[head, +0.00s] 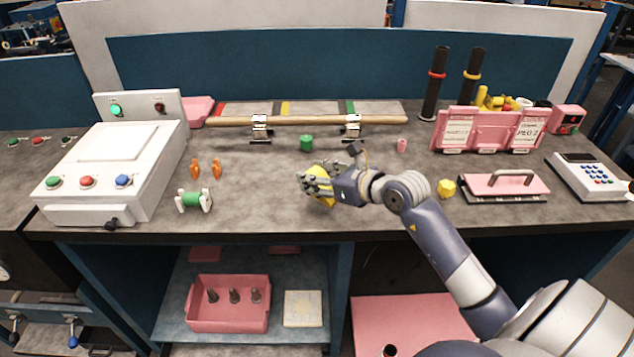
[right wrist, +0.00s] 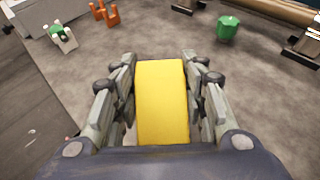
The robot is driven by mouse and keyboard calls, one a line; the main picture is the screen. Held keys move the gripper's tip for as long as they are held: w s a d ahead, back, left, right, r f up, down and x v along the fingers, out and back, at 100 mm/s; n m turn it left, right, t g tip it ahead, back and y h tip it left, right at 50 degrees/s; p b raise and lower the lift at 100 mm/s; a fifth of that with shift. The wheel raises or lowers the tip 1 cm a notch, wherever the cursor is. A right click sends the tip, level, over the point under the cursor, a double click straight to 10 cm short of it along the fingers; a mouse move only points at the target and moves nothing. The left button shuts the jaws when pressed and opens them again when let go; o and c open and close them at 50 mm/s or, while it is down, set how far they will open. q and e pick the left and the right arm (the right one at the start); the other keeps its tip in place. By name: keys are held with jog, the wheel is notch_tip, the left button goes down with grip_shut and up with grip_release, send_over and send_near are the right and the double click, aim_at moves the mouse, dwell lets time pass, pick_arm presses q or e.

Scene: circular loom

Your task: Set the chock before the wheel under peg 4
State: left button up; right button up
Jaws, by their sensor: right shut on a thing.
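My right gripper (head: 318,185) is over the table near its front middle, shut on a yellow block (head: 322,196). In the right wrist view the block (right wrist: 162,102) sits between both fingers (right wrist: 162,95), its long flat face towards the camera. I cannot tell whether it is clear of the tabletop, or be sure that it is the chock. I can make out no peg 4 and no wheel under it; a pink rack (head: 487,132) at the right carries labels, one reading like PEG 2. My left gripper is not in view.
A wooden bar (head: 305,120) lies across stands at the back, with a green piece (head: 306,143) before it. Orange clips (head: 205,169) and a green-and-white spool (head: 194,201) are at left. A yellow lump (head: 446,188) and pink-based tool (head: 503,187) are at right. Front middle is mostly clear.

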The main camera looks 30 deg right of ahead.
jog(key=shift+w+d+f, duration=0.1)
jog(key=shift+w+d, duration=0.15)
jog(key=shift+w, duration=0.25)
jog(key=shift+f+p, duration=0.3)
jog(key=shift+f, duration=1.4)
jog(key=shift+s+f, duration=0.1)
jog(key=shift+f, duration=0.1)
jog(key=o, duration=1.2)
jog(key=shift+r, duration=0.1)
